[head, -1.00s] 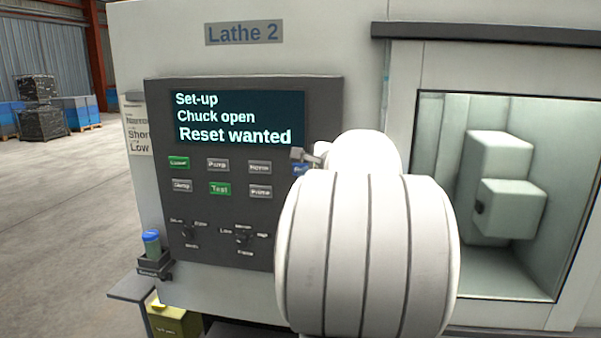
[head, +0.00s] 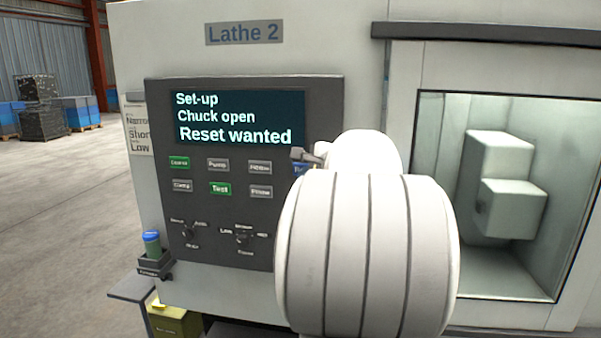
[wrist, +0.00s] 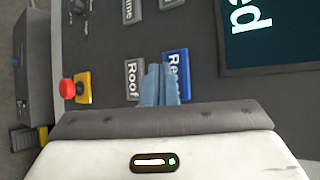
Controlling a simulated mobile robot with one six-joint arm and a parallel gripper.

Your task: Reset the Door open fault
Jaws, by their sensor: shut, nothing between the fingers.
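The control panel (head: 330,95) of Lathe 2 has a dark display (head: 285,108) reading "Set-up", "Chuck open", "Reset wanted". A blue button (wrist: 174,56), whose visible letters start "Res", shows in the wrist view. In the head view this blue button (head: 299,169) is mostly hidden by my arm. My gripper (wrist: 159,70) is shut and empty, its fingertips over the left part of the blue button and the gap beside it. I cannot tell whether they touch. In the head view my gripper (head: 297,154) is at the panel's right side, below the display.
A grey "Roof" button (wrist: 133,78) is just left of my fingers in the wrist view. A red stop button (wrist: 67,88) on a yellow plate is farther left. Lit green buttons (head: 220,189) and selector knobs are on the panel. The lathe window (head: 450,130) is at right.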

